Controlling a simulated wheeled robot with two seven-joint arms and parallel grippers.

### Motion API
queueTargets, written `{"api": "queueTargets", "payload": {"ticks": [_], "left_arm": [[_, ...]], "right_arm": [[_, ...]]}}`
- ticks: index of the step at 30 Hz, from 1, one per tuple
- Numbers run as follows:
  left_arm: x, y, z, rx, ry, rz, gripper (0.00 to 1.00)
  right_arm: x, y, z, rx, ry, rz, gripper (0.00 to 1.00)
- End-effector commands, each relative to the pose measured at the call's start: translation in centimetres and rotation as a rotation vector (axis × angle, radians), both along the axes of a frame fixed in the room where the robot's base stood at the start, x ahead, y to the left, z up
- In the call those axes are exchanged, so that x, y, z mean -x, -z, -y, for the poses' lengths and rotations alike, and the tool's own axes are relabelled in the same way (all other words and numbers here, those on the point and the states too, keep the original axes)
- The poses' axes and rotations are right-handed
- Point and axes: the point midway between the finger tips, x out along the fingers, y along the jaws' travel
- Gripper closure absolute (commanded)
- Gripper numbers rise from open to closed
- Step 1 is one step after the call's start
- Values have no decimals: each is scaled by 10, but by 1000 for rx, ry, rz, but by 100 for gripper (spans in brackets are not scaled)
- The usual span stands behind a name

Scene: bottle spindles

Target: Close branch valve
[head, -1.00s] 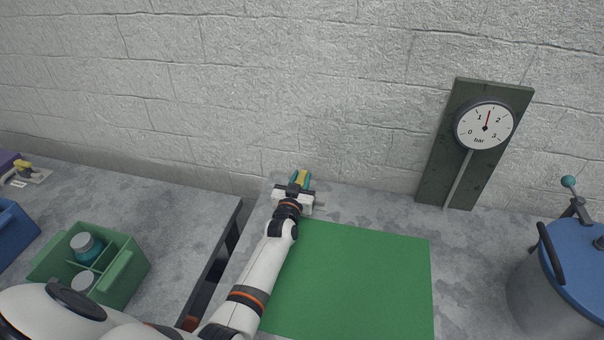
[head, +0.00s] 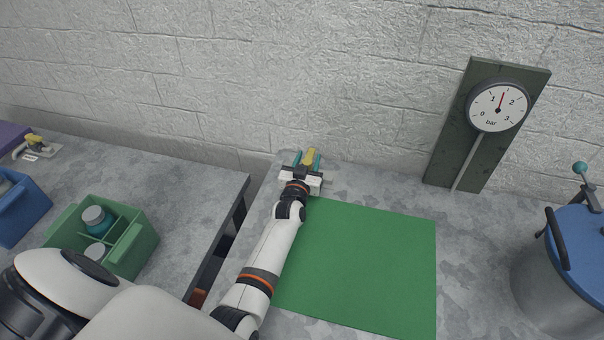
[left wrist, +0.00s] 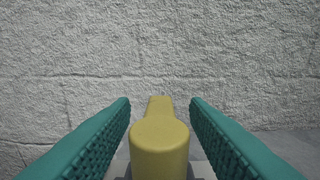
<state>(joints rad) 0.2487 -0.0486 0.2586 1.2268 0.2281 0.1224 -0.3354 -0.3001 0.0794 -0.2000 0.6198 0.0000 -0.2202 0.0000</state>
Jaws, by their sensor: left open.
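A valve with a yellow lever handle (head: 310,156) is at the back edge of the bench, near the wall. My left gripper (head: 307,161) is around this handle, with one teal finger on each side. In the left wrist view the yellow handle (left wrist: 160,148) stands between the open fingers (left wrist: 160,104), with a visible gap on both sides. The valve body is mostly hidden behind my wrist. My right gripper is not in view.
A pressure gauge (head: 498,107) on a dark board reads about 1.5 bar. A blue-lidded pot (head: 535,285) stands at right. A green mat (head: 370,260) lies clear. Left, across a gap, are a green crate (head: 145,250), a blue bin (head: 30,215) and another yellow-handled valve (head: 33,146).

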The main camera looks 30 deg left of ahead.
Motion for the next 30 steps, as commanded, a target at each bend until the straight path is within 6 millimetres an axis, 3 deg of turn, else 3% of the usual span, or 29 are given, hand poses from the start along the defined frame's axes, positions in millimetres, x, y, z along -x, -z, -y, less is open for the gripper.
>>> {"api": "queueTargets", "payload": {"ticks": [9, 15, 30], "left_arm": [[65, 1, 17, 0, -2, 0, 58], [93, 0, 24, -1, -2, 2, 58], [101, -1, 27, -2, -2, 3, 58]], "right_arm": [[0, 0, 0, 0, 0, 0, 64], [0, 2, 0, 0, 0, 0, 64], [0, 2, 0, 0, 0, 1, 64]]}}
